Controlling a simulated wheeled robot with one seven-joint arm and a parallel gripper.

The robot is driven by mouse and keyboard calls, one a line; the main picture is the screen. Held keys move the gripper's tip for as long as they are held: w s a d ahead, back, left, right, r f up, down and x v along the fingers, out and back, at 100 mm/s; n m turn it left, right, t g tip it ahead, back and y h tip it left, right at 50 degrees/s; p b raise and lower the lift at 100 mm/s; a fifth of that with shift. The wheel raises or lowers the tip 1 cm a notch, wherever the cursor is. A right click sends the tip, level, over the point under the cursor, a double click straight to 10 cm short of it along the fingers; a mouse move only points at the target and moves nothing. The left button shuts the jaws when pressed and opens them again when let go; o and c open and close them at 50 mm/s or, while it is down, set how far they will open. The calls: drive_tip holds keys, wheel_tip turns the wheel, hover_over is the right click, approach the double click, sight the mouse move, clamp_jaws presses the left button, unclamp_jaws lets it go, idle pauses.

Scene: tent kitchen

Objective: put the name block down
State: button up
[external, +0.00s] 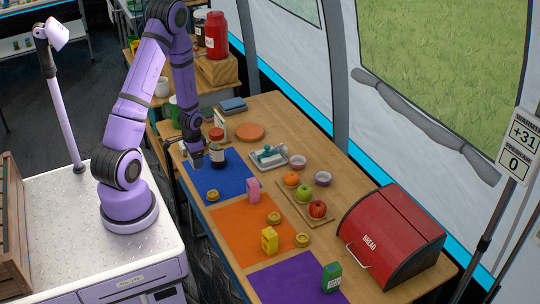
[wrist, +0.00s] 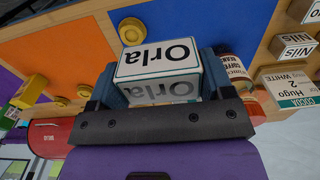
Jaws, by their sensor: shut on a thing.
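The name block (wrist: 158,60), white with a green edge and reading "Orla", sits between the two fingers of my gripper (wrist: 155,88) in the wrist view. My gripper is shut on it. In the external view my gripper (external: 196,160) is low at the far left part of the blue mat (external: 232,182), just left of a dark bottle with a red cap (external: 217,155). The block is too small there to make out clearly. I cannot tell whether it touches the mat.
A yellow round piece (external: 212,195) lies on the blue mat. A pink carton (external: 253,190), orange mat (external: 240,230), fruit board (external: 292,212) and red bread box (external: 390,235) are nearby.

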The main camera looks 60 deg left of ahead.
drive_tip(key=d, duration=0.1)
drive_tip(key=s+d, duration=0.1)
drive_tip(key=d, duration=0.1)
drive_tip(key=shift+s+d+r, duration=0.1)
drive_tip(key=shift+s+r, duration=0.2)
drive_tip(key=shift+s, duration=0.1)
wheel_tip(320, 180, down, 8)
drive_tip(key=shift+s+d+f, duration=0.1)
drive_tip(key=shift+d+f, duration=0.05)
drive_tip(key=shift+f, duration=0.65)
hover_over(229, 180)
drive_tip(key=shift+f, duration=2.55)
drive_tip(key=shift+f, duration=0.15)
drive_tip(key=o, duration=0.9)
